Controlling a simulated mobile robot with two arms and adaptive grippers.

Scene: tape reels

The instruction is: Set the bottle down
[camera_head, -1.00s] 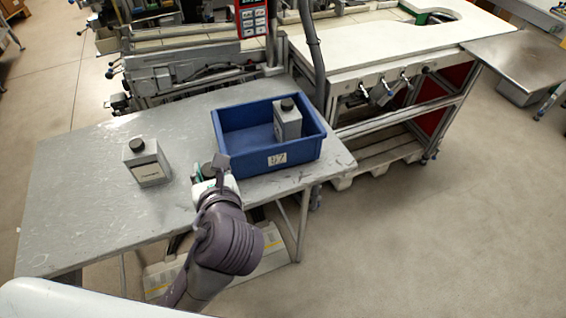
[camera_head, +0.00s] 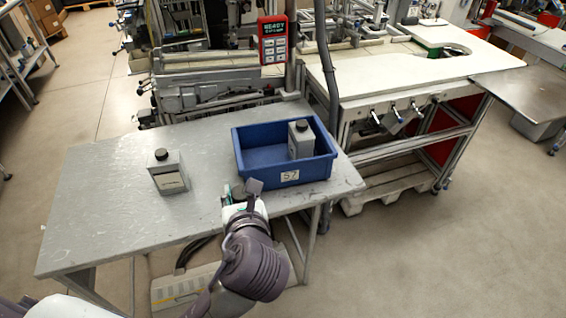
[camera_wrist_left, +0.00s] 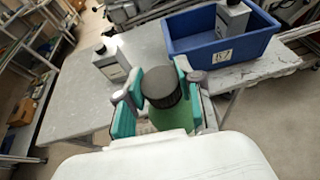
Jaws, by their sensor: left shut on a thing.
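My left gripper (camera_head: 241,203) is shut on a bottle with a dark ribbed cap (camera_wrist_left: 162,88) and a green body (camera_wrist_left: 166,118). In the head view the gripper and wrist hide most of this bottle. The gripper is at the front edge of the grey table (camera_head: 110,200), in front of the blue bin. Whether the held bottle touches the table cannot be told. A grey bottle with a black cap (camera_head: 170,178) stands upright on the table to the left. A similar grey bottle (camera_head: 301,143) stands inside the bin. My right gripper is not in view.
The blue bin (camera_head: 290,176), with a white label, stands at the table's right end, its left part empty. The table is bare between the standing bottle and the bin and at far left. A machine (camera_head: 215,85) stands behind, a white-topped bench (camera_head: 400,75) at right.

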